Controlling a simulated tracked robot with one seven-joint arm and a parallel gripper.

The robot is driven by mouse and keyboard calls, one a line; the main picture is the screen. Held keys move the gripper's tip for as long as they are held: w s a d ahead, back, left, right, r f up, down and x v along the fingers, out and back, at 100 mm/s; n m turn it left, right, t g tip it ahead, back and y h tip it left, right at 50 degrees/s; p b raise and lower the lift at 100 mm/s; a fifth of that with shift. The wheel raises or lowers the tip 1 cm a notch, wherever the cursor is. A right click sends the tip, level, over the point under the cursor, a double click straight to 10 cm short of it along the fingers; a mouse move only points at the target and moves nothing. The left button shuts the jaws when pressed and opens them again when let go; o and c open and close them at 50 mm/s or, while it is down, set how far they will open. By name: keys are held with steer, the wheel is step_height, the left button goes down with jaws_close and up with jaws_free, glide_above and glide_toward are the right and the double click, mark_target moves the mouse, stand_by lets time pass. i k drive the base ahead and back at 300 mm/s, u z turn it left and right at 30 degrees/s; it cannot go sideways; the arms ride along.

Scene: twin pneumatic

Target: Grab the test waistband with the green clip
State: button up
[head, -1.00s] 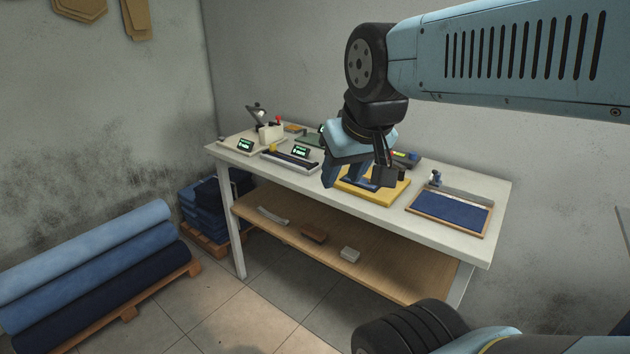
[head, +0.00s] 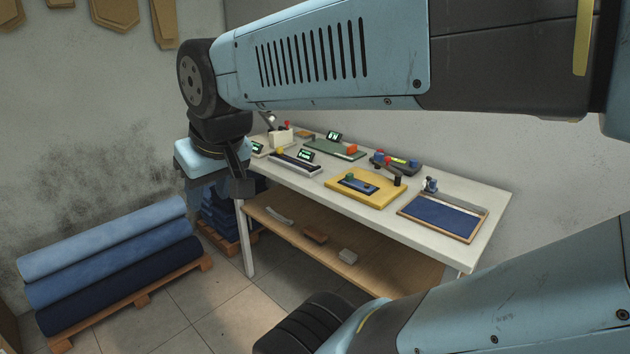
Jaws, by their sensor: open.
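A yellow board (head: 372,200) lies on the white table. On it is a small blue fabric strip (head: 360,186), which looks like the test waistband, with a small green clip (head: 350,176) at its left end. A dark knob stands at the board's right.
The white table (head: 455,240) also holds a blue-filled wooden tray (head: 440,216), a green board (head: 335,148), a dark device (head: 398,162) and small lit displays. A wooden shelf (head: 290,238) is below. Denim rolls (head: 110,265) lie on a pallet at left.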

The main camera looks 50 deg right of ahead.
mark_target(349, 180)
steer(key=u, duration=0.1)
steer(key=i, duration=3.4)
steer(key=z, duration=1.7)
steer(key=i, duration=0.15)
steer(key=z, duration=2.4)
